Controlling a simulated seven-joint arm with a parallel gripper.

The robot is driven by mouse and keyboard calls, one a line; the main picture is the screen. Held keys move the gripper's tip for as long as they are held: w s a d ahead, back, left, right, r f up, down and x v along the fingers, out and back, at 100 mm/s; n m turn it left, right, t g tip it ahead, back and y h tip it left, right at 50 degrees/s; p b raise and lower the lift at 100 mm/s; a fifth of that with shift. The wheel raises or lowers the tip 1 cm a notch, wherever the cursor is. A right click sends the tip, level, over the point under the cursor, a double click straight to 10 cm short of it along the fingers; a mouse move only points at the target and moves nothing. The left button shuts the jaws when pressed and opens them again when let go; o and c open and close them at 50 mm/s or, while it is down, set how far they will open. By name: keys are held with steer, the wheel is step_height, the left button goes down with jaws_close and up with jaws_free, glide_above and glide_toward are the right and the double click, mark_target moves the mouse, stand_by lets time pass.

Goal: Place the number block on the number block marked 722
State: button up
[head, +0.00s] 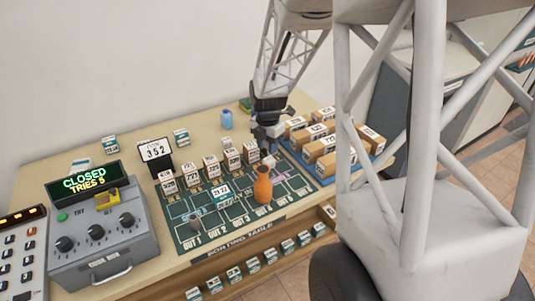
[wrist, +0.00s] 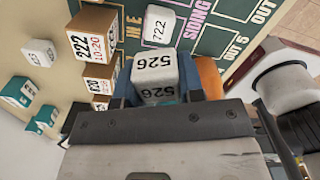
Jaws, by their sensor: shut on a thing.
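A white number block marked 526 (wrist: 155,72) sits between the blue fingers of my gripper (wrist: 158,92), which is shut on it. Another white block with a number that reads 722 (wrist: 157,26) rests on the green mat just beyond the held block in the wrist view. The two look close together, and I cannot tell whether they touch. In the head view my gripper (head: 268,148) hangs low over the right part of the mat, with a small white block (head: 269,161) at its tips. The number on that one is too small to read there.
An orange bottle (head: 263,185) stands close to my gripper on the sorting mat (head: 190,237). Labelled cardboard boxes, one marked 222 (wrist: 92,38), line the mat's back edge. More boxes stand on a blue tray (head: 327,180) at right. A grey control box (head: 108,245) stands left.

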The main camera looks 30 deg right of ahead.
mark_target(267, 148)
steer(key=shift+f, duration=0.1)
steer(key=shift+f, duration=1.8)
steer(key=shift+f, duration=0.1)
steer(key=o, duration=1)
step_height(267, 148, up, 12)
steer(key=shift+r, duration=0.15)
steer(key=shift+s+a, duration=0.1)
